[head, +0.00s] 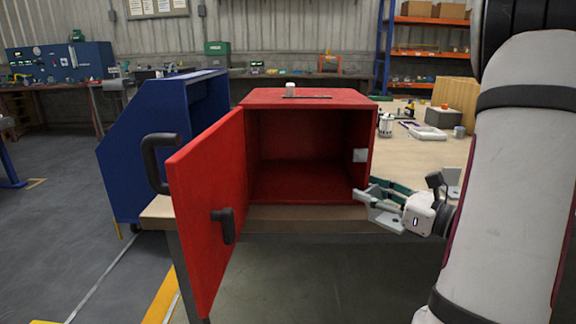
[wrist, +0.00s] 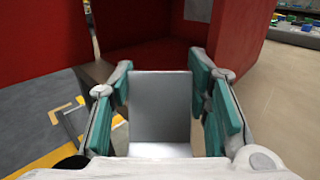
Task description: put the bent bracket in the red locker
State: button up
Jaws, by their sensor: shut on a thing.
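The red locker (head: 312,97) stands on the table with its door (head: 207,200) swung open to the left. Its inside looks empty. My gripper (head: 385,196) is shut on the grey bent bracket (head: 382,215), just outside the locker's front right corner. In the wrist view the bracket (wrist: 160,105) sits between the green finger pads of my gripper (wrist: 165,100), with the red locker (wrist: 235,35) close ahead.
The wooden table (head: 425,150) carries a white device (head: 428,133) and small items to the right. A blue cabinet (head: 150,150) stands behind the open door. A small white knob and a thin dark strip lie on the locker's top. Floor in front of the table is clear.

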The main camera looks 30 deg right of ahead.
jog(key=w+a, duration=0.1)
jog(key=w, duration=0.7)
jog(key=w+a+p, duration=0.1)
jog(key=w+a, duration=0.1)
jog(key=w, duration=0.7)
jog(key=w+a, duration=0.2)
jog(key=w, duration=0.6)
jog(key=shift+w, duration=0.4)
jog(key=shift+s+f, duration=0.1)
jog(key=shift+f, duration=0.3)
jog(key=shift+r, duration=0.1)
jog(key=o, duration=1.4)
jog(key=shift+s, duration=0.1)
jog(key=s, duration=0.4)
jog(key=s+d+p, duration=0.1)
jog(key=s, duration=0.2)
jog(key=s+d+p, duration=0.1)
jog(key=s, duration=0.3)
jog(key=shift+s+d, duration=0.15)
jog(key=shift+s, duration=0.2)
